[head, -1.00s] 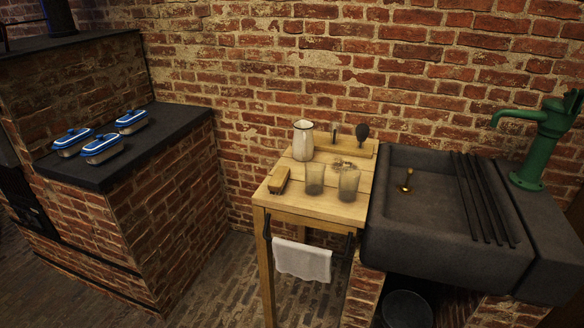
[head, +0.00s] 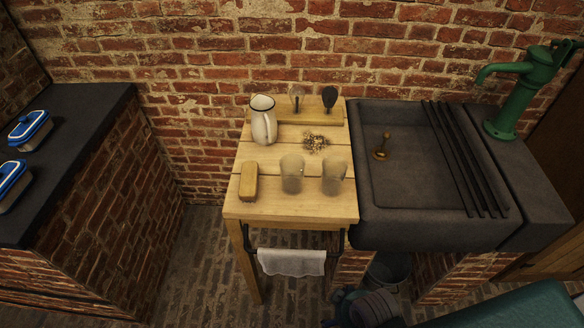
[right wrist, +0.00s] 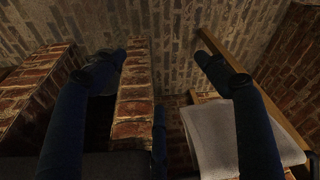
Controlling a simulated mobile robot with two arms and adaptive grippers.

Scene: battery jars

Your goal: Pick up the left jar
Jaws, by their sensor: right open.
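The left jar (head: 292,173) is a hazy, see-through glass jar standing upright near the front of the small wooden table. A similar right jar (head: 334,177) stands beside it, with a small gap between. My right gripper (head: 366,306) is low at the bottom of the head view, below and in front of the table, apart from both jars. In the right wrist view its two dark blue fingers are spread open (right wrist: 158,66) with nothing between them. My left gripper is not in view.
On the table (head: 290,211) are a white pitcher (head: 263,122), a brush (head: 248,182), a small pile (head: 314,142) and a back shelf with two tools. A cloth (head: 291,262) hangs on the front rail. A dark stone sink (head: 430,228) adjoins on the right.

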